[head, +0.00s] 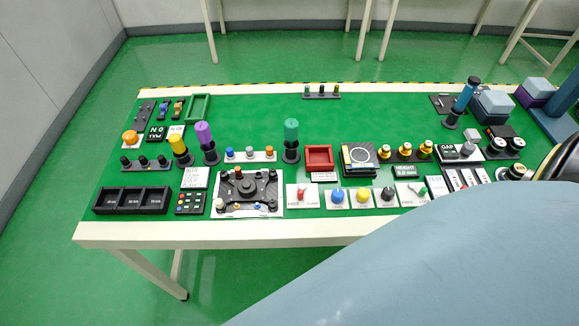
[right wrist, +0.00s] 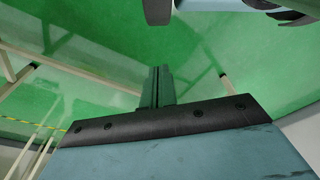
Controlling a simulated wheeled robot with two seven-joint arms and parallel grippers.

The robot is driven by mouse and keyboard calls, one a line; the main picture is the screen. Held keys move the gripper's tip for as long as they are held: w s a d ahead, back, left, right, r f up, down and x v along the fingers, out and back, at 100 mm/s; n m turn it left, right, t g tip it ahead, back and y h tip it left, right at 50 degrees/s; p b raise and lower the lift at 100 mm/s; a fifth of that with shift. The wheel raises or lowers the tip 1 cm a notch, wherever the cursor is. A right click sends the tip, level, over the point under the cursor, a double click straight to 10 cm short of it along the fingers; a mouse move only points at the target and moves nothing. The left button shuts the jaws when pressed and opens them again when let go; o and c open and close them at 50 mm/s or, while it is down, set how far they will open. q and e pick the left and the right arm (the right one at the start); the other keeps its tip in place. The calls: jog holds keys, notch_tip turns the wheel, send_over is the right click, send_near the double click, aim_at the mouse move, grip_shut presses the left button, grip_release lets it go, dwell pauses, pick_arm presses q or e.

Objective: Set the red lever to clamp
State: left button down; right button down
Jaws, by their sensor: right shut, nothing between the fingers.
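The red lever (head: 301,194) is a small red handle on a white plate at the front edge of the table, left of the blue knob. The plate carries a printed word on each side, too small to read surely. The handle looks roughly upright; I cannot tell which side it is set to. My right gripper (right wrist: 157,88) shows in the right wrist view with its dark fingers together and empty, over green floor and far from the lever. My right arm fills the lower right of the head view. My left gripper is not in view.
A blue knob (head: 337,195), a yellow knob (head: 362,195) and a black knob (head: 388,193) stand in a row right of the lever. A black control panel (head: 248,190) is left of it. A red tray (head: 319,158) lies behind. The table's back middle is mostly clear.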

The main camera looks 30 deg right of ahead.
jog(key=w+a+r+m+t+p, duration=0.15)
jog(key=w+r, duration=0.45)
jog(key=r, duration=1.1)
jog(key=w+d+r+p, duration=0.1)
jog(key=w+r+p, duration=0.35)
jog(key=r, duration=1.25)
jog(key=w+a+m+h, duration=0.3)
jog(key=w+h, duration=0.3)
jog(key=w, duration=0.7)
jog(key=shift+a+m+h+b, duration=0.2)
jog(key=shift+m+h+b, duration=0.2)
jog(key=shift+m, duration=0.25)
jog(key=shift+w, duration=0.1)
jog(key=b+x, duration=0.1)
jog(key=x, duration=0.9)
jog(key=shift+w+r, duration=0.1)
